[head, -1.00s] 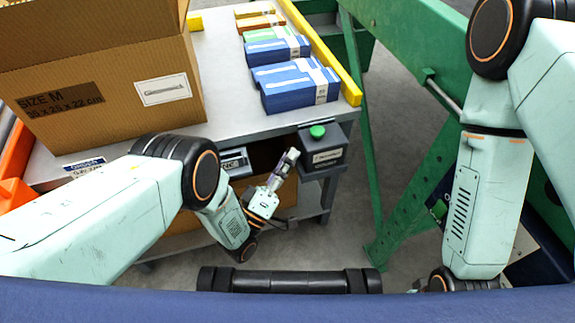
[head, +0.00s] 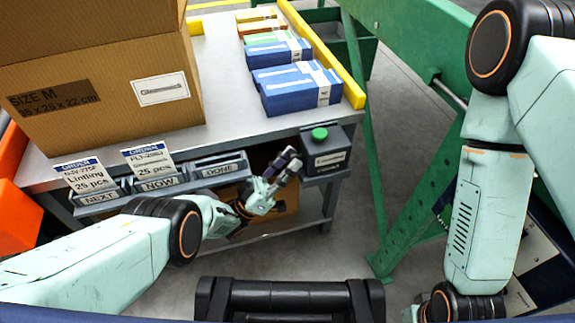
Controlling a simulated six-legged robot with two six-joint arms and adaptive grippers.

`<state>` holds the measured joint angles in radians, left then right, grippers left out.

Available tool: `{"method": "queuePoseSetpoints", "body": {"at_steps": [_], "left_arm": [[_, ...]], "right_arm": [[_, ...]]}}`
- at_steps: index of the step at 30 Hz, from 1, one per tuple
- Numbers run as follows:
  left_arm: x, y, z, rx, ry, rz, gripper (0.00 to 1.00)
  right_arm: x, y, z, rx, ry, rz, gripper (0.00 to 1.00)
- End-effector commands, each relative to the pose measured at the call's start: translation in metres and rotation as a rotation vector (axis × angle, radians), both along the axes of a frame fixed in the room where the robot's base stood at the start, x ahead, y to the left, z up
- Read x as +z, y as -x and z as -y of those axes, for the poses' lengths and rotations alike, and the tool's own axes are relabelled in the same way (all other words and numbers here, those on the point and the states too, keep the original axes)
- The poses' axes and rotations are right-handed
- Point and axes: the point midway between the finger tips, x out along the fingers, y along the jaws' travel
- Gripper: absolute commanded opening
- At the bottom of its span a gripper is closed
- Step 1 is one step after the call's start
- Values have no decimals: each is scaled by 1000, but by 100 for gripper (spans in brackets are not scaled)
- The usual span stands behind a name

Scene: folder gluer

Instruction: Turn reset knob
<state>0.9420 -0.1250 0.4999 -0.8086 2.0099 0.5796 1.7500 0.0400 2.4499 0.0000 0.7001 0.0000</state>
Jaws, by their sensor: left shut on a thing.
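A dark grey control box (head: 327,158) with a pale label hangs at the right front corner of the table. A round green knob (head: 319,134) sits on its top; I cannot tell whether this is the reset knob. My left gripper (head: 288,163) is just left of the box, below the green knob and apart from it. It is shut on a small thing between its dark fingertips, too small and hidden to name. My right gripper is not clearly seen; its arm runs down out of the picture at the right.
A large cardboard box (head: 105,95) stands on the table's left (head: 225,60). Blue cartons (head: 297,88) lie beside a yellow rail (head: 335,70). A card rack (head: 170,180) marked NEXT, NOW and DONE lines the front edge. A green frame (head: 425,175) stands at right.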

Motion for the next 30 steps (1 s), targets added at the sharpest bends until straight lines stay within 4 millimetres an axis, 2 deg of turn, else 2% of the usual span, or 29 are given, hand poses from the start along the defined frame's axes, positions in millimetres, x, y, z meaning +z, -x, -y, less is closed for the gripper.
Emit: {"method": "queuePoseSetpoints", "body": {"at_steps": [17,18,21,30], "left_arm": [[1,-1,0,2,-9,31,0],[1,-1,-1,1,-9,31,33],[1,-1,0,1,-9,31,40],[1,0,0,0,-9,28,40]], "right_arm": [[-2,0,0,0,0,0,40],[-2,0,0,0,0,0,40],[-2,0,0,0,0,0,40],[-2,0,0,0,0,0,40]]}}
